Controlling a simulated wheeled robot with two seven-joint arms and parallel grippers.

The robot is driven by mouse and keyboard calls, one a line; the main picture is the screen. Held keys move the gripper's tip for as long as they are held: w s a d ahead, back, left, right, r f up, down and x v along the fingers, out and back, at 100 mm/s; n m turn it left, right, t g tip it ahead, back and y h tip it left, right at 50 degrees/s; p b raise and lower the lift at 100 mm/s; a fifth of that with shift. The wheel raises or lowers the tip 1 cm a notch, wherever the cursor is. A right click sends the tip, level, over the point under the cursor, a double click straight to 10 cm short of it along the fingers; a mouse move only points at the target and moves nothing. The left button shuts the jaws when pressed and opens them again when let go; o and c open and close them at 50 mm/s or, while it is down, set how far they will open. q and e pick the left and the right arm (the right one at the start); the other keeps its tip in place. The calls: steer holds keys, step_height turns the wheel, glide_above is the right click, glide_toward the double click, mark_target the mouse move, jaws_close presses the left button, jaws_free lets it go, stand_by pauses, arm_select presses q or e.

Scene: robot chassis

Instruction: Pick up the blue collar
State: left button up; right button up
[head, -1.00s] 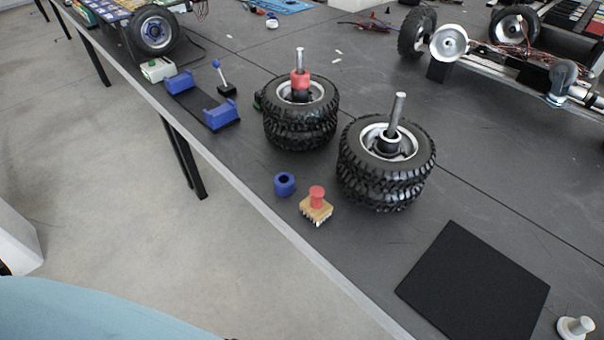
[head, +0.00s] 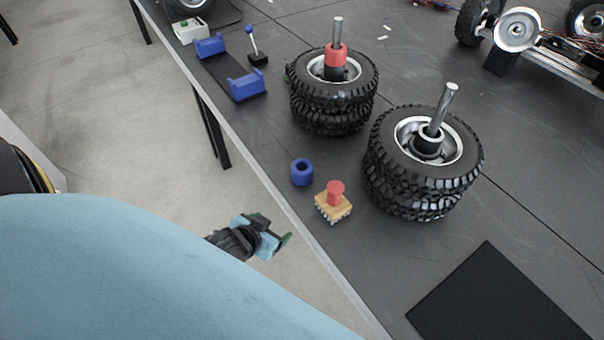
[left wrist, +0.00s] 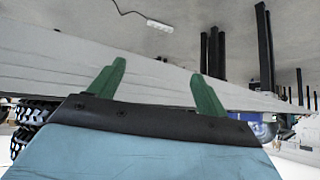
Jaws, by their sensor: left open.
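The blue collar (head: 302,172) is a short ring with a dark hole on top. It sits upright on the dark table near its front edge, in the head view. My left gripper (head: 286,232) is beside the table edge, in front of and below the collar in the picture, apart from it. In the left wrist view its two green fingers (left wrist: 157,88) stand apart with nothing between them. A blue shape (left wrist: 262,130) shows at the right in that view; I cannot tell whether it is the collar. My right gripper is not in view.
A brush with a red knob (head: 335,200) stands just right of the collar. Two tyre stacks on rods, one with a red collar (head: 336,58) and one without (head: 425,160), stand behind. A blue-ended holder (head: 232,75) is at upper left. A black mat (head: 495,305) lies at lower right.

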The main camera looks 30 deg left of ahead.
arm_select(q)
steer(key=w+r+t, duration=0.3)
steer(key=w+r, duration=0.1)
steer(key=r, duration=0.6)
steer(key=t+h+b, duration=0.1)
steer(key=t+b, duration=0.1)
glide_toward(306, 165)
steer(key=x, duration=0.3)
steer(key=shift+w+a+f, duration=0.15)
steer(key=shift+w+f, duration=0.15)
steer(key=shift+f, duration=0.15)
steer(key=shift+w+f, duration=0.25)
steer(key=shift+w, duration=0.45)
steer(key=b+x, duration=0.1)
steer(key=x, duration=0.4)
steer(key=shift+r, duration=0.2)
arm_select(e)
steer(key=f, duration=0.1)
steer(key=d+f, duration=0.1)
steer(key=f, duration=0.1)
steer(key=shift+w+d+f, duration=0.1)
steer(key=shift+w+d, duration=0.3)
arm_select(q)
steer(key=c, duration=1)
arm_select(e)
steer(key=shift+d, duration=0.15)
arm_select(q)
steer(key=shift+r, duration=0.1)
steer(key=shift+c, duration=0.2)
